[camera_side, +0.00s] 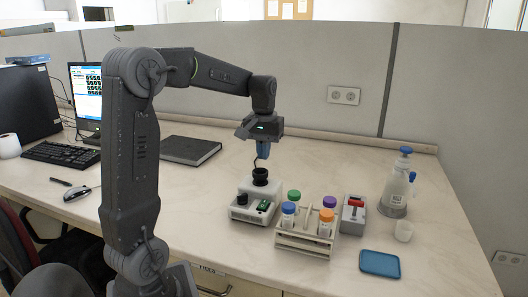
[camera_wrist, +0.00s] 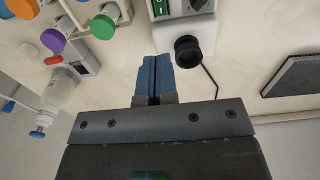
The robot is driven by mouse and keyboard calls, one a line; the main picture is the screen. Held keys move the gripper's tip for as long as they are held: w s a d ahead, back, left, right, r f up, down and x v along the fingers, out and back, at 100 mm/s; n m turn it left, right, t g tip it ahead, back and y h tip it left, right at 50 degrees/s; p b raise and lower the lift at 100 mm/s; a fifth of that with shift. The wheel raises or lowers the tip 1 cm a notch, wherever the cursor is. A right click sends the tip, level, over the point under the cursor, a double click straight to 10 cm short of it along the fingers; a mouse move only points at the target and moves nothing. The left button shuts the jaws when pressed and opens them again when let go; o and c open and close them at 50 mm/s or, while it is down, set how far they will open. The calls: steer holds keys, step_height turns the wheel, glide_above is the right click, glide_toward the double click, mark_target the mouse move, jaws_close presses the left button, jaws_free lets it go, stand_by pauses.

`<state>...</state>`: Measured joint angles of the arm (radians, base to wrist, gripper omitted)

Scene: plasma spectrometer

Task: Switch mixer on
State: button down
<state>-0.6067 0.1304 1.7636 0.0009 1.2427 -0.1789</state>
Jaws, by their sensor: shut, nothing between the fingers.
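The mixer (camera_side: 243,213) is a white device with a black round cup (camera_side: 260,176) on top, a black knob (camera_side: 242,199) and a green switch (camera_side: 263,206) on its front. In the wrist view the mixer (camera_wrist: 206,32) is at the top, with its green rocker switch (camera_wrist: 162,8) partly cut off by the frame edge and its black cup (camera_wrist: 188,52) nearer. My gripper (camera_side: 262,151) has blue fingers pointing down above the mixer's cup in the side view. In the wrist view its fingers (camera_wrist: 153,70) are shut together and empty, apart from the switch.
A rack (camera_side: 303,243) with several colour-capped tubes stands right of the mixer. A dark notebook (camera_side: 190,150) lies behind left. A black cable runs behind the mixer.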

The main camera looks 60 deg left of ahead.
step_height(320, 180, up, 14)
steer(key=s+d, duration=0.1)
steer(key=shift+s+d, duration=0.25)
steer(key=shift+f, duration=0.1)
stand_by(0.4)
steer(key=s+d+f+m+t, duration=0.3)
steer(key=s+d+f+m, duration=0.3)
steer(key=d, duration=0.5)
steer(key=s+d+f+m+t, duration=0.3)
steer(key=s+d+f, duration=0.35)
steer(key=d, duration=0.35)
steer(key=m+g+y, duration=0.1)
steer(key=m+g, duration=0.4)
steer(key=m, duration=0.4)
glide_above(265, 200)
steer(key=s+d, duration=0.2)
step_height(265, 200, down, 2)
steer(key=f, duration=0.4)
steer(key=w+a+f, duration=0.1)
steer(key=f, duration=0.9)
steer(key=shift+w+a, duration=0.3)
steer(key=shift+w, duration=0.05)
